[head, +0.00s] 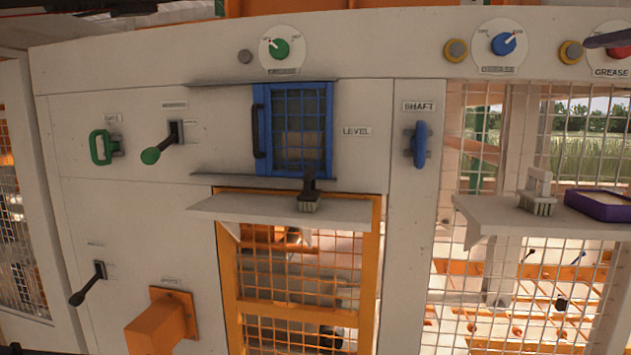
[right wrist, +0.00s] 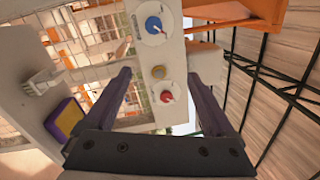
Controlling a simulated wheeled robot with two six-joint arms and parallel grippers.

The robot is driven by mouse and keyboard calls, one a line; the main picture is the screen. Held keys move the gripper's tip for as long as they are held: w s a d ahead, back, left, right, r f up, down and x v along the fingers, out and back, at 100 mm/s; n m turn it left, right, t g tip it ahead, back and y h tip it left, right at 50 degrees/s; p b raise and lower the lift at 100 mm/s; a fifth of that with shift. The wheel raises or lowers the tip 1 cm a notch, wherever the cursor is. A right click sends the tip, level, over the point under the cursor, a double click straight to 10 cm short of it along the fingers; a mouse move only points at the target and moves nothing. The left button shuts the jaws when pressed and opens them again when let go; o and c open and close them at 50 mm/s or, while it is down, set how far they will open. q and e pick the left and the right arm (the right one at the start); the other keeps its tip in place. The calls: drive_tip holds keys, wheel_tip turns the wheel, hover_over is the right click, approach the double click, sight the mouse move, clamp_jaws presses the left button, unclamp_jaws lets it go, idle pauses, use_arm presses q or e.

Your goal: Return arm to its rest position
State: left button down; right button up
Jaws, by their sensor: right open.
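My right gripper (right wrist: 159,76) is open in the right wrist view, with its two dark purple fingers wide apart and nothing between them. Beyond the fingers is the white panel with a red dial (right wrist: 163,97), a yellow-ringed button (right wrist: 159,71) and a blue dial (right wrist: 154,25). In the head view a dark, finger-like part, probably of my right gripper (head: 609,38), shows at the right edge, in front of the red dial marked GREASE. Whether it touches the panel I cannot tell. My left gripper is not in view.
A white shelf (head: 480,209) holds a brush (head: 537,192) and a purple tray (head: 604,204). Another brush (head: 309,200) stands on the middle shelf (head: 240,206). Levers, a blue shaft handle (head: 421,145) and an orange box (head: 160,325) stick out from the panel.

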drive_tip(key=w+a+f+n+g+y+b, duration=0.25)
drive_tip(key=w+a+f, duration=0.3)
drive_tip(key=f, duration=0.45)
drive_tip(key=w+a+f+n+g+y+b, duration=0.15)
drive_tip(key=w+a+f+n+y, duration=0.35)
drive_tip(key=f, duration=0.6)
drive_tip(key=s+a+f+n+g+y+b, duration=0.25)
drive_tip(key=a+f+n+g, duration=0.4)
drive_tip(key=a+f, duration=1.15)
drive_tip(key=s+a+f+n+g+b, duration=0.1)
drive_tip(key=s+a+f+n, duration=0.15)
drive_tip(key=f, duration=0.35)
drive_tip(key=s+a+f+n+g+h, duration=0.1)
drive_tip(key=s+a+f+n+g, duration=0.1)
drive_tip(key=s+f, duration=0.25)
drive_tip(key=s+a+f+n+g+b, duration=0.1)
drive_tip(key=s+a+f+n, duration=0.15)
drive_tip(key=f, duration=0.35)
use_arm(q)
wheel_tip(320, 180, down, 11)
drive_tip(key=b, duration=0.2)
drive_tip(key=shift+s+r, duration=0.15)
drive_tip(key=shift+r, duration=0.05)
use_arm(e)
drive_tip(key=s+f+n+g+h, duration=0.3)
drive_tip(key=s+f+n, duration=0.7)
drive_tip(key=s+f, duration=0.4)
drive_tip(key=shift+s+f+g, duration=0.4)
drive_tip(key=shift+s+g, duration=0.05)
drive_tip(key=shift+s, duration=0.7)
